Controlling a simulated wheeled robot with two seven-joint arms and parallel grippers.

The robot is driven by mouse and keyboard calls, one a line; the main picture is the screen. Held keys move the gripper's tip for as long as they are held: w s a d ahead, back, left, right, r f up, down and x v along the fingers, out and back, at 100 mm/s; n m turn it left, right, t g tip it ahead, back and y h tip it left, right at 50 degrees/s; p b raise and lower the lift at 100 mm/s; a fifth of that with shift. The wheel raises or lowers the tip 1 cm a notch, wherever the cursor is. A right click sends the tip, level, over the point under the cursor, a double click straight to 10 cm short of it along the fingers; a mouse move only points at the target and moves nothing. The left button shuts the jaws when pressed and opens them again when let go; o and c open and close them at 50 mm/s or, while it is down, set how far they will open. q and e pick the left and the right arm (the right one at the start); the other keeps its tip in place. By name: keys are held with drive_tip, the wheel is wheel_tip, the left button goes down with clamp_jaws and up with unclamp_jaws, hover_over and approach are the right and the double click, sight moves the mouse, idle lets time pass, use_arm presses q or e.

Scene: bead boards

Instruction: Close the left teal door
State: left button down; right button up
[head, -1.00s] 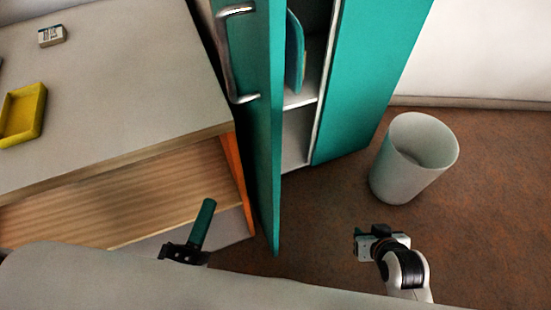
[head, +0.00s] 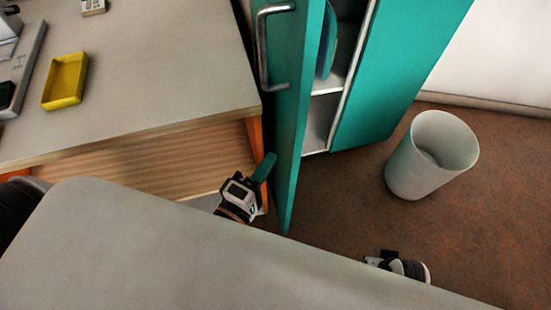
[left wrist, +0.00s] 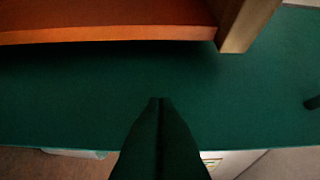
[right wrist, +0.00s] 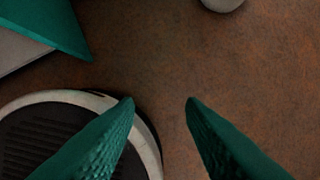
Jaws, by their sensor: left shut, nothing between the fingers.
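The left teal door (head: 288,120) with its silver handle (head: 265,45) stands wide open from the tall cabinet. My left gripper (head: 268,160) is shut and empty, its teal fingers right beside the door's left face, near the lower part. In the left wrist view the shut fingertips (left wrist: 160,100) point at the broad teal door face (left wrist: 90,95); I cannot tell whether they touch it. My right gripper (right wrist: 160,100) is open and empty over the brown floor; in the head view its fingers are largely hidden.
A desk (head: 150,70) with a yellow tray (head: 65,82) stands left of the door, with an orange-edged wooden part below. A grey bin (head: 415,170) stands on the floor at the right. The cabinet's other teal front (head: 400,80) is behind the door.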

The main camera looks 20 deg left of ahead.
use_arm(q)
drive_tip(key=shift+w+d, duration=0.55)
drive_tip(key=shift+d, duration=0.3)
use_arm(e)
drive_tip(key=shift+f, duration=0.15)
